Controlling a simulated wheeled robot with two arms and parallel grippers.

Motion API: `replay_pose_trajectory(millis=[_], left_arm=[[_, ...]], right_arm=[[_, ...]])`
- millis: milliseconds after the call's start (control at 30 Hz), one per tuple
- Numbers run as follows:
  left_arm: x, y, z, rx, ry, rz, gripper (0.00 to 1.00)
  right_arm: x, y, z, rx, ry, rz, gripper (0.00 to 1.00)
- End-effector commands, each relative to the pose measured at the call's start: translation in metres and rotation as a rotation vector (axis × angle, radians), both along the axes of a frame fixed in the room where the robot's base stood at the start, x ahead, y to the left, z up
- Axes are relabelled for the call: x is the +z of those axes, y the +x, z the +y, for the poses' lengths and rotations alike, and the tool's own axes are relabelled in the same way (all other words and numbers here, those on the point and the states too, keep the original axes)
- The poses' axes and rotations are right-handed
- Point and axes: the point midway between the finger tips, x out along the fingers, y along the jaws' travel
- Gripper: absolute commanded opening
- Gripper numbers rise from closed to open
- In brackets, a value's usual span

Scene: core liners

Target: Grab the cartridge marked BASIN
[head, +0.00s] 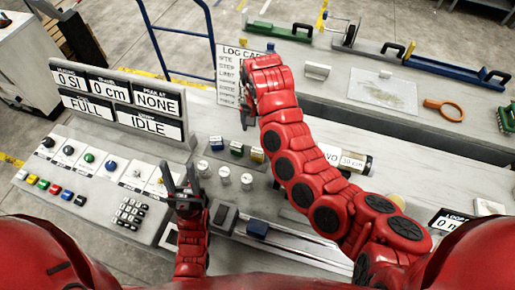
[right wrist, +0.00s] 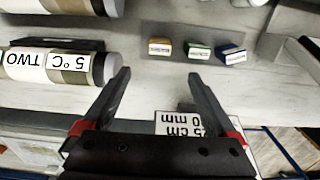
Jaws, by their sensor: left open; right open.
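Three small cartridges stand in a row on the bench. In the head view they are a blue one (head: 216,143), a green one (head: 237,149) and a yellow one (head: 257,155). The right wrist view shows the yellow (right wrist: 160,48), green (right wrist: 199,51) and blue (right wrist: 231,54) cartridges beyond my fingertips. Their labels are too small to read, so I cannot tell which is marked BASIN. My right gripper (head: 247,115) is open and empty, apart from the cartridges; it also shows in the right wrist view (right wrist: 158,78). My left gripper (head: 181,181) is open and empty beside the button panel.
Several small metal cylinders (head: 224,175) stand in front of the cartridges. A labelled core tube (head: 352,160) lies right of my right arm; a tube marked TWO (right wrist: 55,66) lies left in the wrist view. A display board (head: 120,100) stands at the left.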

Motion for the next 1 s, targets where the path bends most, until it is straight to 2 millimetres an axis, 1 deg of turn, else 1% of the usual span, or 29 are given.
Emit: replay_pose_trajectory(millis=[33,100,167,400,467,500,600,767,867,1000], left_arm=[[-0.004,0.0,0.0,0.0,0.0,0.0,0.5],[-0.008,0.0,0.0,0.0,0.0,0.0,0.5],[-0.011,0.0,0.0,0.0,0.0,0.0,0.5],[-0.032,0.0,0.0,0.0,0.0,0.0,0.5],[-0.035,0.0,0.0,0.0,0.0,0.0,0.5],[-0.025,0.0,0.0,0.0,0.0,0.0,0.5],[-0.022,0.0,0.0,0.0,0.0,0.0,0.5],[-0.017,0.0,0.0,0.0,0.0,0.0,0.5],[-0.007,0.0,0.0,0.0,0.0,0.0,0.5],[0.005,0.0,0.0,0.0,0.0,0.0,0.5]], right_arm=[[-0.013,-0.001,0.002,-0.001,-0.001,0.0,0.93],[-0.026,-0.002,0.001,0.0,-0.001,0.003,0.93],[-0.036,-0.002,0.001,0.001,-0.003,0.002,0.93],[-0.078,-0.001,0.0,0.002,-0.003,0.0,0.93],[-0.086,-0.001,0.0,0.002,-0.003,-0.001,0.93],[-0.086,-0.001,-0.001,0.0,-0.004,0.002,0.93],[-0.097,-0.001,-0.001,-0.001,-0.001,0.003,0.93],[-0.106,-0.001,0.0,0.0,-0.002,0.003,0.93],[-0.113,-0.003,-0.001,0.0,-0.003,0.004,0.93],[-0.13,-0.004,0.0,0.0,-0.002,0.004,0.93]])
